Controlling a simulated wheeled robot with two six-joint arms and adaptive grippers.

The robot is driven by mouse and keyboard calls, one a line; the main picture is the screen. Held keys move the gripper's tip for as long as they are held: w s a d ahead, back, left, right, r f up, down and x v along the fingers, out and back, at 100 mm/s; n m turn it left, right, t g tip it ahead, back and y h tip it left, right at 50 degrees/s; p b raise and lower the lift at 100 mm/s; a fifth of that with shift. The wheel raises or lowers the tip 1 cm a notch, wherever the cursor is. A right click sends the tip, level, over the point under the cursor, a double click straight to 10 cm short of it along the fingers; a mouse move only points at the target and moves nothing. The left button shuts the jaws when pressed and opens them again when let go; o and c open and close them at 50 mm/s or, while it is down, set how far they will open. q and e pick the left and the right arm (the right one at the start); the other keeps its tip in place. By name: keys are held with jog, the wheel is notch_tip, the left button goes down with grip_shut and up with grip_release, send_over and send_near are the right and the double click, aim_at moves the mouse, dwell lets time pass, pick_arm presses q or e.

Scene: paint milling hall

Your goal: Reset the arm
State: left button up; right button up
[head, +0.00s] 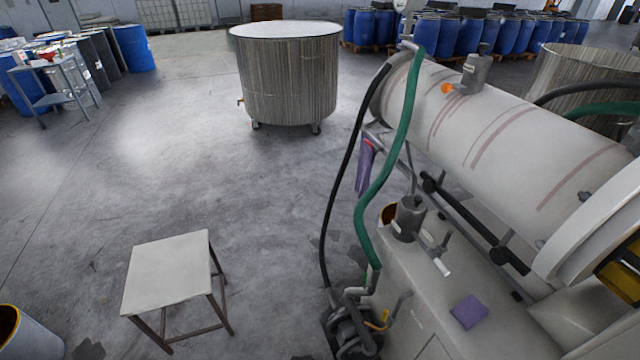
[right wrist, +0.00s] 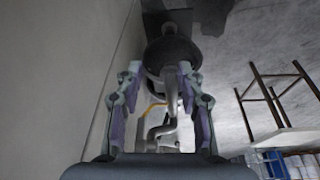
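My right gripper (right wrist: 160,78) shows in the right wrist view, with its two fingers standing apart and purple pads on their inner sides. It is open. Grey pipes and a dark round fitting (right wrist: 170,52) appear between and beyond the fingers; nothing is visibly gripped. A pale flat wall or panel (right wrist: 75,70) runs close along the left of this gripper. Neither gripper shows in the head view, and my left gripper is in no frame.
In the head view a large pale milling machine (head: 500,135) with green (head: 395,150) and black hoses fills the right. A small table (head: 170,272) stands front left. A wheeled metal vat (head: 288,80) stands behind. Blue drums (head: 135,48) stand farther back. Open floor lies at centre left.

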jog(key=s+d+f, duration=0.1)
jog(key=s+f, duration=0.3)
jog(key=s, duration=0.3)
jog(key=s+d+f+m+g+h, duration=0.1)
jog(key=s+f, duration=0.3)
jog(key=s, duration=0.3)
jog(key=s+d+f+m+g, duration=0.1)
jog(key=s+f, duration=0.3)
jog(key=s, duration=0.3)
jog(key=shift+s, duration=0.4)
jog(key=shift+d, duration=0.15)
